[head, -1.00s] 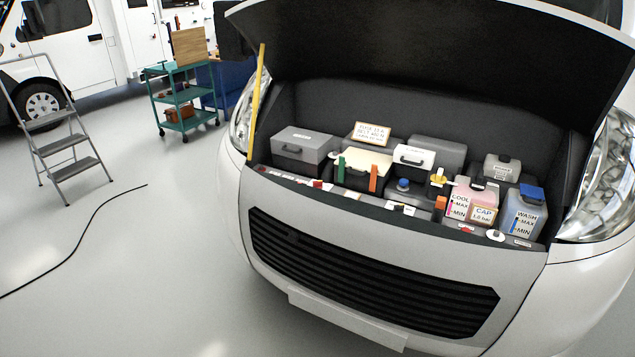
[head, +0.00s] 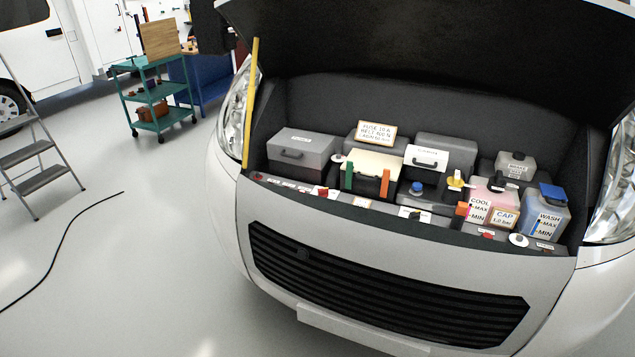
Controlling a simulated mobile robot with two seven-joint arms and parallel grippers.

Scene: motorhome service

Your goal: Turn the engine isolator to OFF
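The open engine bay (head: 420,100) of the white motorhome fills the right half of the head view. Several small controls and labels line its front ledge. They include a red piece beside a white label (head: 322,191), a red piece at the left end (head: 259,176), an orange block (head: 462,209) and a red piece at the right (head: 488,236). Their lettering is too small to read, so I cannot tell which is the engine isolator or how it is set. Neither of my grippers is in view.
A yellow prop (head: 251,105) stands at the bay's left edge below the raised bonnet (head: 430,50). Behind the ledge are a coolant tank (head: 490,190) and a washer tank (head: 545,215). A step ladder (head: 35,155), teal trolley (head: 155,95) and floor cable (head: 62,240) are left. Floor between is clear.

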